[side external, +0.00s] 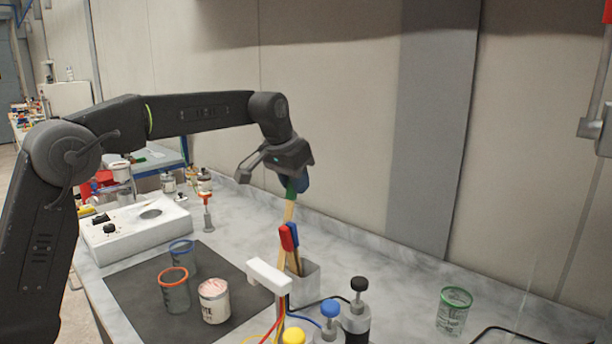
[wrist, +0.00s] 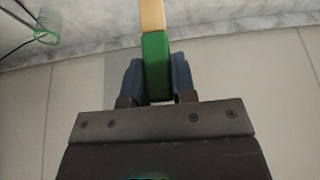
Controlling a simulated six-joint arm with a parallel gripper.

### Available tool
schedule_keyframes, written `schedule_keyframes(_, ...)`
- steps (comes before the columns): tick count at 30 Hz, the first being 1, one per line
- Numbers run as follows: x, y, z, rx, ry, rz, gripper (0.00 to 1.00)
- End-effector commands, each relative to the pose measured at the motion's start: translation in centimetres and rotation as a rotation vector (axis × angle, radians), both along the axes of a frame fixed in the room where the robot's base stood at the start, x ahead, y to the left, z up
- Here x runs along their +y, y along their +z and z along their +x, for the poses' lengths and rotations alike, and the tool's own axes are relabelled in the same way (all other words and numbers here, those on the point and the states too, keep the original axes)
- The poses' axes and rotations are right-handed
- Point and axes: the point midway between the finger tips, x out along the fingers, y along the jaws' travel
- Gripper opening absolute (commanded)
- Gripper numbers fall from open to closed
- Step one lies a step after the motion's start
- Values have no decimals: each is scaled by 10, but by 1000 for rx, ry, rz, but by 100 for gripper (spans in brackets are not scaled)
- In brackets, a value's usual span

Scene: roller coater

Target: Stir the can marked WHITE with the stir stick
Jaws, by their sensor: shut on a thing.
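My gripper (side external: 297,186) is shut on the green-handled stir stick (side external: 289,212), above the grey holder (side external: 304,284). The stick's pale wooden part slants down toward the holder; its lower end is hidden behind the other handles, so I cannot tell if it is inside. In the wrist view the green handle (wrist: 156,58) sits between the blue-grey fingers (wrist: 155,80), with the wood beyond it. The white can (side external: 214,302) stands on the dark mat, open, with pinkish-white contents; its dark lettering is only partly readable. It is left of and below my gripper.
Red- and blue-handled sticks (side external: 288,237) stand in the holder. An orange-rimmed cup (side external: 175,294) and a blue-rimmed cup (side external: 184,262) stand near the can on the mat (side external: 125,292). Capped bottles (side external: 357,310) stand in front; a green-rimmed cup (side external: 452,318) stands right. The wall is behind.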

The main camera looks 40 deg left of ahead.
Motion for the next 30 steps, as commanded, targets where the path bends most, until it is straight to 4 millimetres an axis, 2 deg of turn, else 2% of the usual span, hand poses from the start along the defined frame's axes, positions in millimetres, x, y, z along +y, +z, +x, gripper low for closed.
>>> schedule_keyframes(15,0,-29,-68,3,-27,-8,1)
schedule_keyframes(28,-1,-52,-111,4,-36,-12,1)
schedule_keyframes(30,9,-42,-105,15,-32,-10,1)
